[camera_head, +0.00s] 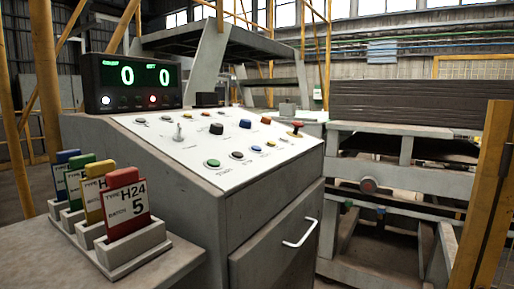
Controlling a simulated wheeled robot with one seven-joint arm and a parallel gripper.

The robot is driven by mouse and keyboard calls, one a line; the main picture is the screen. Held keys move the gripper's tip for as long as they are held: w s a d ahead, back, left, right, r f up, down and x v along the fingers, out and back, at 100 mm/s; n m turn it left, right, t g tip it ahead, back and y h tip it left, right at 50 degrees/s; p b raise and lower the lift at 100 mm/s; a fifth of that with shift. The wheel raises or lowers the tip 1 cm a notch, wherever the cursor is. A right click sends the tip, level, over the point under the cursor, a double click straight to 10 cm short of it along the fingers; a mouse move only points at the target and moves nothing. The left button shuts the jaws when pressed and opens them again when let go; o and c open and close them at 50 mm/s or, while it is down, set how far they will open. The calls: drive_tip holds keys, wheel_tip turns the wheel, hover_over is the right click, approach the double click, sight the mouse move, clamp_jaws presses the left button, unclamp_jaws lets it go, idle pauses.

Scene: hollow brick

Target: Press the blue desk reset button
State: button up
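A sloped white control panel (180,142) tops a grey desk cabinet (190,195) in the middle of the view. One blue button (245,123) is in the upper part, right of a black knob (216,128). The labels by the blue buttons are too small to read, so I cannot tell which is reset. My gripper is not in view.
A green button (213,163) and a red mushroom button (296,126) are also on the panel. A counter display (130,82) reads 0 and 0. Coloured batch cards (124,205) stand in holders at front left. A yellow post (485,200) stands at right.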

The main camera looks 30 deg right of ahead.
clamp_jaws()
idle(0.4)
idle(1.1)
